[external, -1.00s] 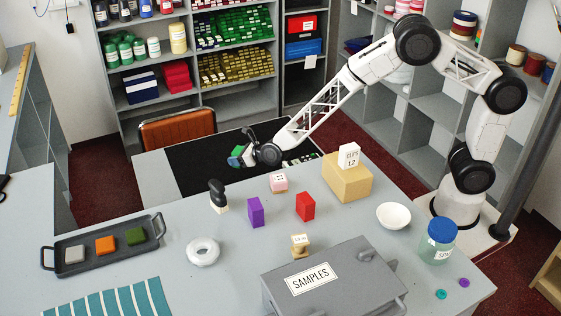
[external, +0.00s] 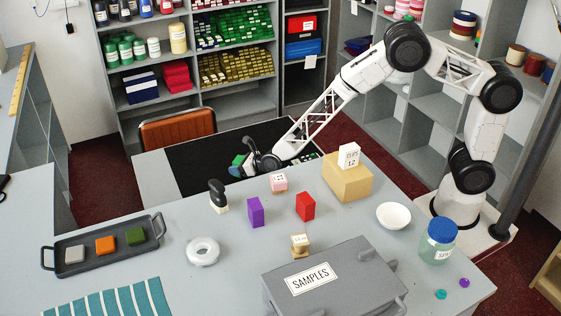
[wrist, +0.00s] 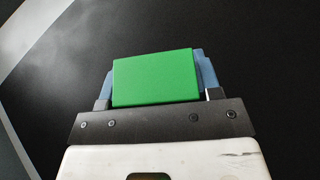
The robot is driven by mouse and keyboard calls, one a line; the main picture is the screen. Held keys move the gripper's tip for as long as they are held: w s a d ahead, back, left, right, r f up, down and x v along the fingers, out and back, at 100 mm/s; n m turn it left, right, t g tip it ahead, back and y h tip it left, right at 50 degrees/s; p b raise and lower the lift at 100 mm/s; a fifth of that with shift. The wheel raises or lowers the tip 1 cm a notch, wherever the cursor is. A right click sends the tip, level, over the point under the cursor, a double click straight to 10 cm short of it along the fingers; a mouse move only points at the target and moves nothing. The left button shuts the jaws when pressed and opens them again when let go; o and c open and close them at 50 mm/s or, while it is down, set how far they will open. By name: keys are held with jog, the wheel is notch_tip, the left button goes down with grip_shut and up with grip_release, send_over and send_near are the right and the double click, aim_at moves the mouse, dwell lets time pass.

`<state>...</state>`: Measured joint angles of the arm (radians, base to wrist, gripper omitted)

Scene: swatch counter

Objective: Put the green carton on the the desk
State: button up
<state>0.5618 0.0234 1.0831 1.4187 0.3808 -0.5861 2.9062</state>
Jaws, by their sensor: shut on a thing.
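The green carton (external: 238,160) is in my gripper (external: 244,161), over the black surface at the back of the grey desk (external: 180,224). In the wrist view the green carton (wrist: 155,78) shows as a bright green block between the two bluish fingers of my gripper (wrist: 158,76), which is shut on it. Black surface fills most of the wrist view around it. I cannot tell whether the carton touches that surface.
A black stamp (external: 217,193), a purple block (external: 255,212), a red block (external: 305,206) and a pink die (external: 279,182) stand nearby. A tan box (external: 347,180) is to the right. A grey samples case (external: 345,262) and a dark tray (external: 76,261) are nearer the camera.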

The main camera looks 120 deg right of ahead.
jog(key=shift+f, duration=0.1)
jog(key=o, duration=1.2)
jog(key=shift+r, duration=0.2)
jog(key=shift+v, duration=2.65)
notch_tip(320, 180, up, 7)
jog(key=shift+f, duration=0.15)
